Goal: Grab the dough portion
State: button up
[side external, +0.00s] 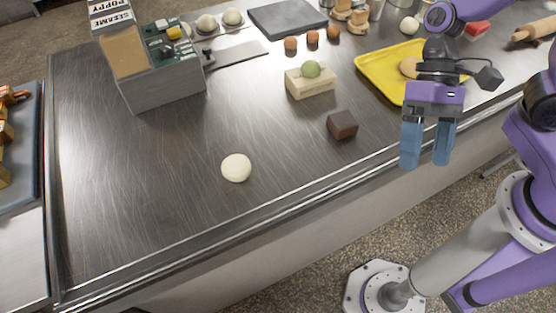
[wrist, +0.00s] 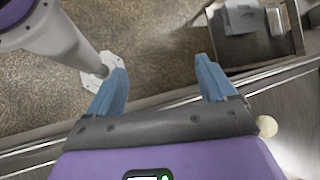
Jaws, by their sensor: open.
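A pale, round, flattened dough portion (side external: 236,167) lies alone on the steel counter, left of centre near the front edge in the side view. A pale round thing that looks like it shows in the wrist view (wrist: 267,126), partly behind the gripper body. My gripper (side external: 426,162) is open and empty, fingers pointing down, over the counter's front edge and well to the right of the dough. In the wrist view its blue fingers (wrist: 162,70) stand wide apart with only floor between them.
A yellow tray (side external: 371,67) lies behind my gripper. A grey topping box (side external: 165,88) stands back left. The counter around the dough is clear.

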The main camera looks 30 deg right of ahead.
jog(key=w+a+m+t+y, duration=0.2)
jog(key=w+a+m+y, duration=0.1)
jog(key=w+a+m, duration=0.1)
jog(key=w+a+f+m+t+y, duration=0.1)
jog(key=w+a+m+t+y, duration=0.1)
jog(key=w+m, duration=0.4)
jog(key=w+a+f+m+t+y, duration=0.1)
jog(key=w+a+m+t+y, duration=0.1)
jog(key=w+a+m+y, duration=0.2)
jog(key=shift+w+a+f+m, duration=0.1)
jog(key=shift+w+a+m, duration=0.4)
jog(key=shift+a+m, duration=0.25)
jog(key=shift+w+a+m, duration=0.45)
jog(key=shift+a+m, duration=0.1)
jog(key=shift+m, duration=0.3)
jog(key=shift+w+a+f+m+t, duration=0.1)
jog(key=shift+w+f+m+t, duration=0.05)
jog(key=shift+w+m+t, duration=0.35)
send_near(224, 171)
jog(key=x, duration=0.4)
jog(key=shift+f, duration=0.3)
jog(key=shift+w+x, duration=0.1)
jog(key=shift+x, duration=1.25)
jog(key=shift+w+x, duration=0.15)
jog(key=shift+x, duration=1.2)
jog(key=shift+f, duration=0.1)
jog(key=c, duration=1)
jog(key=shift+c, duration=0.5)
